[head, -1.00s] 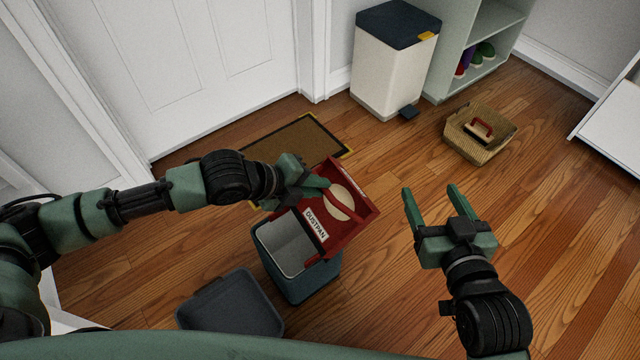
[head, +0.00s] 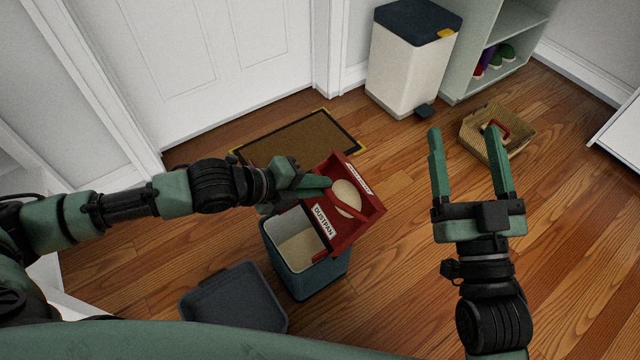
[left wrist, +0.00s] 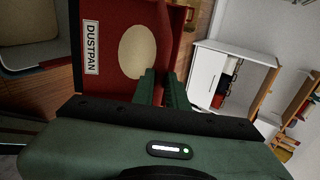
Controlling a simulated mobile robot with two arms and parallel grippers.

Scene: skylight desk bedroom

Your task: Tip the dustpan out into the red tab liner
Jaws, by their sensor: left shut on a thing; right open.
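The red dustpan (head: 365,217), labelled DUSTPAN, is held over the far right side of an open blue-grey bin (head: 318,284). A pale round beige patch (head: 347,196) shows on the dustpan. My left gripper (head: 322,183) is shut on the dustpan; its grip point is partly hidden. The left wrist view shows the dustpan (left wrist: 163,18) beside the fingers and the bin (left wrist: 30,57) at the upper left. A small red tab (head: 320,257) shows at the bin's rim. Beige material (head: 300,247) shows inside the bin. My right gripper (head: 467,135) is open and empty.
A dark grey lid-like tray (head: 232,302) lies on the floor left of the bin. A doormat (head: 300,138) lies by the door. A white pedal bin (head: 405,70) and a woven basket (head: 520,130) stand further back.

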